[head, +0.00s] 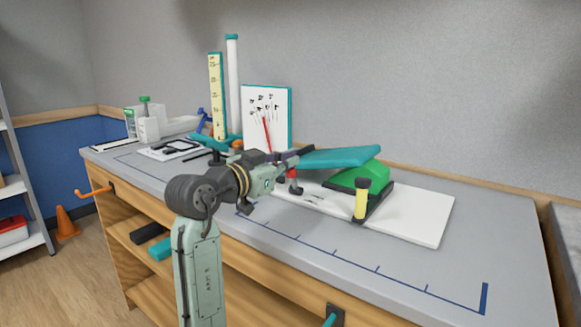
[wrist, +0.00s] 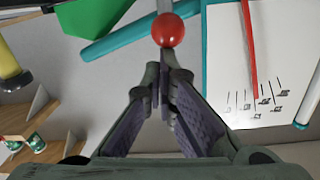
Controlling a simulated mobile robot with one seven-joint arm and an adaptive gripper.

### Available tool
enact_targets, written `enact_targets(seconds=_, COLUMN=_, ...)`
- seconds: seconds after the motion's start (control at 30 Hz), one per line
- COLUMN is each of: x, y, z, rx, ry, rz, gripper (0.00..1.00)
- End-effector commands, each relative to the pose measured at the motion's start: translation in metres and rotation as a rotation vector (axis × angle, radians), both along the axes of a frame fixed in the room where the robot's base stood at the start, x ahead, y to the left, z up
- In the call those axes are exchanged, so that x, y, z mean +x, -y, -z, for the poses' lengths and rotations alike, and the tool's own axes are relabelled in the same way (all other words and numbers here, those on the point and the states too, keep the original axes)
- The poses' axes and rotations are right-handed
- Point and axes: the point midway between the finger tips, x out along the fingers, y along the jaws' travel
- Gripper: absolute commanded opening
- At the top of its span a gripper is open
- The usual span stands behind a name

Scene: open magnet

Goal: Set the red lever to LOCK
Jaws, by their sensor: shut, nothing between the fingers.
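A red ball knob (wrist: 168,30) on a grey stem shows in the wrist view, just beyond the fingertips. I take it for the red lever's end. In the head view a small red part (head: 292,174) shows just below my gripper (head: 303,154), partly covered by it. My gripper is shut and empty; in the wrist view its fingertips (wrist: 163,78) meet just below the ball. I cannot tell whether they touch it. No LOCK marking is readable.
A white panel (head: 280,107) with small dark marks and a long red pointer (head: 267,134) stands behind. A teal plate (head: 345,157), a green block (head: 360,177) and a yellow cylinder (head: 361,204) stand to the right on a white board (head: 425,217). The bench's right front is clear.

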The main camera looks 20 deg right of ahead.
Motion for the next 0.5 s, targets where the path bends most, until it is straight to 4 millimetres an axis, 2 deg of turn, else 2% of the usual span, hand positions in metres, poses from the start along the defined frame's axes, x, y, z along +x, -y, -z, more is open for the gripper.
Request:
enact_targets(seconds=0.03, x=0.0, y=-0.0004, z=0.0065, rx=-0.007, ry=0.001, rz=0.001, gripper=0.0)
enact_targets(seconds=0.5, x=-0.0053, y=-0.0078, z=0.0112, rx=-0.035, ry=0.023, rz=0.0, gripper=0.0)
